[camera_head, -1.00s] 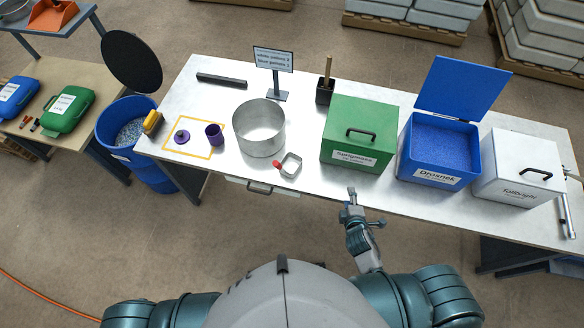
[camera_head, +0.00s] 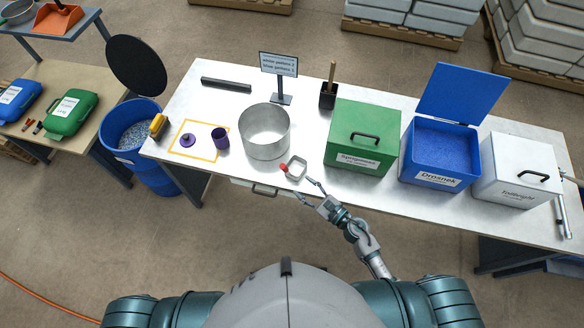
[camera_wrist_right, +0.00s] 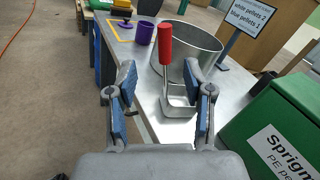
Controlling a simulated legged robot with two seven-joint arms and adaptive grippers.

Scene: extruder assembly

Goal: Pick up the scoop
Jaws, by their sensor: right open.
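The scoop (camera_head: 295,168) is a small square metal scoop with a red handle. It rests on the table near the front edge, between the metal pot and the green box. In the right wrist view its red handle (camera_wrist_right: 165,45) stands upright, with the metal part (camera_wrist_right: 178,108) below it. My right gripper (camera_head: 308,188) is open, just in front of the scoop. In the right wrist view the open right gripper (camera_wrist_right: 160,78) has its blue-padded fingers apart, one to each side of the scoop, which lies beyond them and is not held. My left gripper is not in view.
A round metal pot (camera_head: 265,132) stands behind the scoop at left. A green box (camera_head: 360,138) is close at right, then an open blue bin (camera_head: 436,155) and a white box (camera_head: 520,170). A purple cup (camera_head: 220,138) stands farther left. A sign (camera_head: 278,66) stands behind.

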